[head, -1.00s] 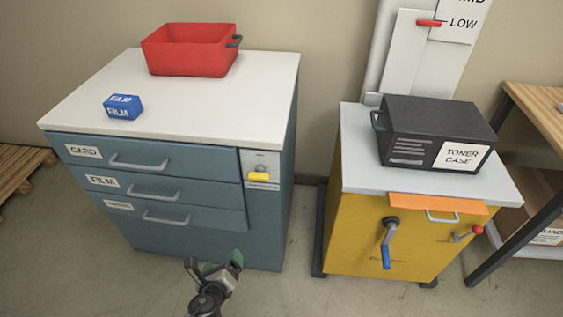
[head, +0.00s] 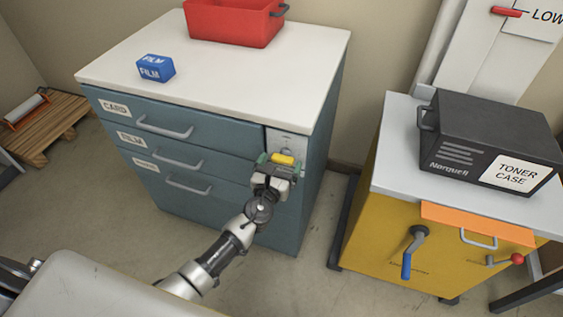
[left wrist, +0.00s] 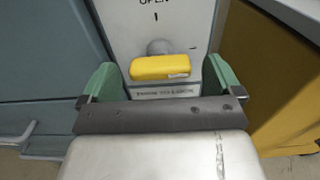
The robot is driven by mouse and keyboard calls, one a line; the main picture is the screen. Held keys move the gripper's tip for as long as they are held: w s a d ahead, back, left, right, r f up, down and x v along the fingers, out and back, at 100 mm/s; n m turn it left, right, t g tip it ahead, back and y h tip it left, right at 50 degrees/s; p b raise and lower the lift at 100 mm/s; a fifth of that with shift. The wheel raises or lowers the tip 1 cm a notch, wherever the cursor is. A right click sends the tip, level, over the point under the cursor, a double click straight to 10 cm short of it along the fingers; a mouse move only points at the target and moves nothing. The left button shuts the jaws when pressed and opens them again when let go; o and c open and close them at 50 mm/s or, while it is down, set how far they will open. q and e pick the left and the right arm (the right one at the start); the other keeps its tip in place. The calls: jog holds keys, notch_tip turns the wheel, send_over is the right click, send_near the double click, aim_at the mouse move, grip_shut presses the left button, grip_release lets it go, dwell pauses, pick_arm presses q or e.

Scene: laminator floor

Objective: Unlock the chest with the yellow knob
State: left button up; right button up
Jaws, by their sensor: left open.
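The teal chest (head: 300,205) has drawers labelled CARD and FILM and a third whose label is too small to read. A grey lock plate on its front right carries the yellow knob (head: 283,158), a bar lying horizontally. In the left wrist view the yellow knob (left wrist: 160,67) sits under the word OPEN and a small mark. My left gripper (head: 276,161) is open in front of the knob, with its green fingertips (left wrist: 160,80) to the left and right of it. No contact with the knob shows. My right gripper is not in view.
A red bin (head: 235,22) and a blue FILM box (head: 156,68) stand on the chest's white top. To the right, a yellow cabinet (head: 385,240) with a blue-handled crank (head: 411,250) bears a black toner case (head: 490,140). A pallet (head: 45,130) lies far left.

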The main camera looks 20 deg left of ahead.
pick_arm(q)
jog(key=shift+w, duration=0.55)
jog(key=c, duration=0.9)
jog(key=shift+c, duration=0.2)
